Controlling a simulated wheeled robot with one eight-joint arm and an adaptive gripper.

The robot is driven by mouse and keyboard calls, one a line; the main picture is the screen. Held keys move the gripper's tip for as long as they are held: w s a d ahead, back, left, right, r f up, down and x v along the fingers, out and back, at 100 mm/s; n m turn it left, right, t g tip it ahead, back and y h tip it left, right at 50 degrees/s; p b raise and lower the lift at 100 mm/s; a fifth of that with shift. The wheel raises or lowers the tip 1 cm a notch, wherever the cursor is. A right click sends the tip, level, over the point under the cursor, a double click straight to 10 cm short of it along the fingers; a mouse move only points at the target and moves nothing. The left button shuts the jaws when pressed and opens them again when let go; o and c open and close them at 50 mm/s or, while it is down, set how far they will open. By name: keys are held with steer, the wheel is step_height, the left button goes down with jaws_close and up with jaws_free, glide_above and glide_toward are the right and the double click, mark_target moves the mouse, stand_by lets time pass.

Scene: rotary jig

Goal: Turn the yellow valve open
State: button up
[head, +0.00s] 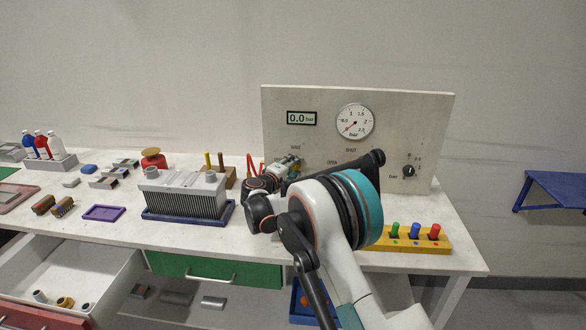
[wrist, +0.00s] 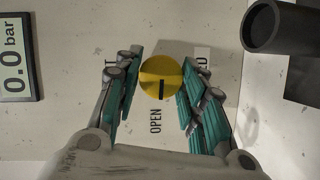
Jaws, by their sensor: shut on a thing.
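The yellow valve (wrist: 160,77) is a round knob on the pale panel, seen between my fingertips in the wrist view. It carries a short dark mark that points toward the OPEN label (wrist: 155,121). My gripper (wrist: 159,72) is shut on the valve, with teal fingers on both sides of it. In the head view my gripper (head: 291,166) is at the left part of the panel (head: 390,110), and my arm and fingers largely hide the valve. The digital display (head: 301,118) reads 0.0 bar, and the round gauge (head: 355,121) is above right of my gripper.
A black knob (head: 409,171) is on the panel's right. A grey finned block (head: 185,192) in a blue tray stands left of my gripper. A yellow rack (head: 405,238) with coloured pegs stands at the front right. A dark tube (wrist: 275,27) shows in the wrist view.

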steer(key=shift+f+n, duration=0.1)
steer(key=shift+n, duration=0.2)
stand_by(0.4)
steer(key=o, duration=1.1)
steer(key=shift+s+a, duration=0.1)
steer(key=shift+s, duration=0.05)
steer(key=v, duration=1.1)
steer(key=shift+s+a, duration=0.2)
steer(key=shift+s, duration=0.1)
